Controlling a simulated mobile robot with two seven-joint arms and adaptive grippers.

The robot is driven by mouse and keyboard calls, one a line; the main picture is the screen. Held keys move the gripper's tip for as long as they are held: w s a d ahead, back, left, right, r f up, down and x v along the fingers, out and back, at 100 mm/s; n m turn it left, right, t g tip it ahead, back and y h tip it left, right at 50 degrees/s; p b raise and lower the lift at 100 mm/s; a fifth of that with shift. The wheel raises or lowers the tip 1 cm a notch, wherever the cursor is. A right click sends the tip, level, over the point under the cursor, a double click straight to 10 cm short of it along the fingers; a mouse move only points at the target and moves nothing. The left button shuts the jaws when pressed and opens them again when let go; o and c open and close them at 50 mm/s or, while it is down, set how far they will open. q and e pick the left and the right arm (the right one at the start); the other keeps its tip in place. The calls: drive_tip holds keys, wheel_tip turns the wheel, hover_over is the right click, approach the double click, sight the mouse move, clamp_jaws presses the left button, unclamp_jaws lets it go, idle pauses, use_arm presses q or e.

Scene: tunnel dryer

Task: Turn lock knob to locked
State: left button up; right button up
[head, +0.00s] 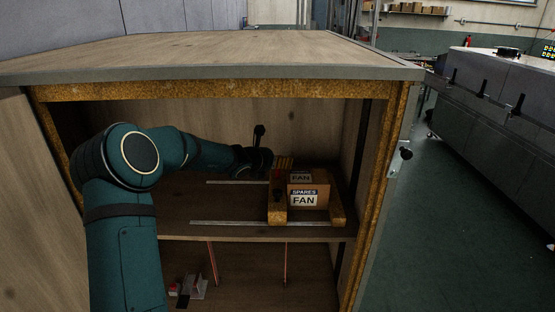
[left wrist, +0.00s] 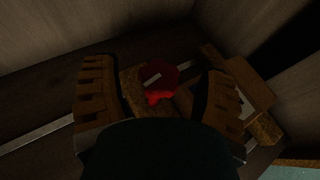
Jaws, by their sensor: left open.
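In the left wrist view a dark red round knob (left wrist: 160,73) with a pale line and a bright red part (left wrist: 157,98) sits on a wooden block (left wrist: 131,92). My left gripper (left wrist: 162,80) is open, its two ribbed fingers on either side of the knob with a gap visible. I cannot tell how near they are in depth. In the head view my left gripper (head: 284,163) reaches into the cabinet above the shelf, by the wooden holder (head: 277,207). A small dark red patch shows there, mostly in shadow. My right gripper is not in view.
A box marked SPARES FAN (head: 305,188) stands in the holder, by metal rails (head: 255,223) on the shelf (head: 220,232). The cabinet's top (head: 220,52) and right side (head: 385,175) enclose the arm. A black knob (head: 405,153) sits outside the right side.

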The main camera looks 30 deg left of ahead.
use_arm(q)
drive_tip(key=shift+w+f, duration=0.15)
drive_tip(key=shift+w, duration=0.3)
drive_tip(key=c, duration=1.2)
drive_tip(key=shift+o, duration=0.2)
drive_tip(key=m+h+p, duration=0.1)
drive_tip(key=p, duration=0.4)
drive_tip(key=m+h+p, duration=0.1)
drive_tip(key=p, duration=0.3)
drive_tip(key=shift+r+p, duration=0.35)
drive_tip(key=shift+f+p, duration=0.2)
drive_tip(key=shift+p, duration=0.3)
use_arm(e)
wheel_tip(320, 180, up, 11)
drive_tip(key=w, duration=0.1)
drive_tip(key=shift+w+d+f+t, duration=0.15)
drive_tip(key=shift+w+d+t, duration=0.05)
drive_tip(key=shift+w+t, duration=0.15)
use_arm(q)
drive_tip(key=o, duration=1.2)
drive_tip(key=shift+f, duration=0.1)
drive_tip(key=shift+c, duration=0.2)
